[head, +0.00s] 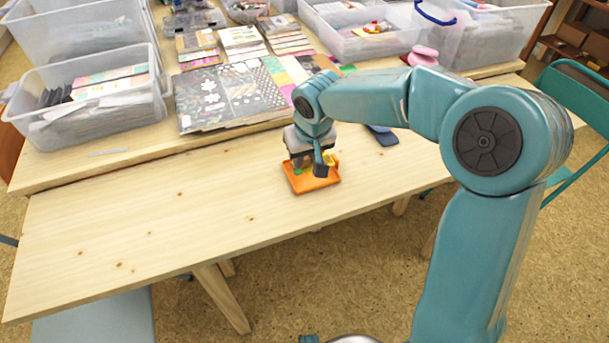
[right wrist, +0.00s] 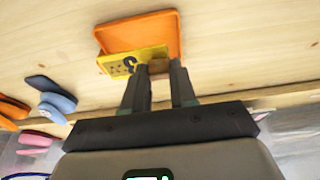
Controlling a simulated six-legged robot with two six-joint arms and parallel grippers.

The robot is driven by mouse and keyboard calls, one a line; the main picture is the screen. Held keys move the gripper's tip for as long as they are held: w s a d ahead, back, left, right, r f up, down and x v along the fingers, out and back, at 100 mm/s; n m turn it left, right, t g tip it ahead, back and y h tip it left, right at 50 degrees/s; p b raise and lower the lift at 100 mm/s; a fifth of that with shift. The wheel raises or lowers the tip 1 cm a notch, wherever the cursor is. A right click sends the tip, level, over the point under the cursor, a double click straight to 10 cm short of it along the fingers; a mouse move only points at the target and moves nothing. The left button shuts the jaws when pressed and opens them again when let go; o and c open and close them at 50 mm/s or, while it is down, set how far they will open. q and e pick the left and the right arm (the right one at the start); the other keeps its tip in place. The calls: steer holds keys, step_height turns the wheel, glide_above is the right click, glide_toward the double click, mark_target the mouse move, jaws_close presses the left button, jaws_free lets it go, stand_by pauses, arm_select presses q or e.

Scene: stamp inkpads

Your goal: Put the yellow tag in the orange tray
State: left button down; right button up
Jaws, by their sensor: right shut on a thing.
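The orange tray (head: 318,187) lies on the near wooden table in the head view, and its floor and rims show in the right wrist view (right wrist: 146,30). The yellow tag (head: 331,158) is at my right gripper's fingers. In the right wrist view the yellow tag (right wrist: 130,60) has dark marks and stands tilted at the fingertips, over one edge of the tray. I cannot tell whether it touches the tray. My right gripper (head: 319,165) points down over the tray and is shut on the tag; its fingers also show in the right wrist view (right wrist: 160,72). My left gripper is not in view.
A dark blue object (head: 382,135) lies right of the tray; the right wrist view shows blue (right wrist: 55,100), orange (right wrist: 12,108) and pink (right wrist: 36,140) objects at the left. Patterned sheets (head: 230,95) and clear bins (head: 95,105) fill the back. The near table's left part is clear.

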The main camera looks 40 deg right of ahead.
mark_target(306, 169)
step_height(306, 169, down, 6)
steer(key=shift+r+b, duration=0.1)
steer(key=shift+b, duration=0.5)
steer(key=o, duration=0.4)
steer(key=shift+o, duration=0.7)
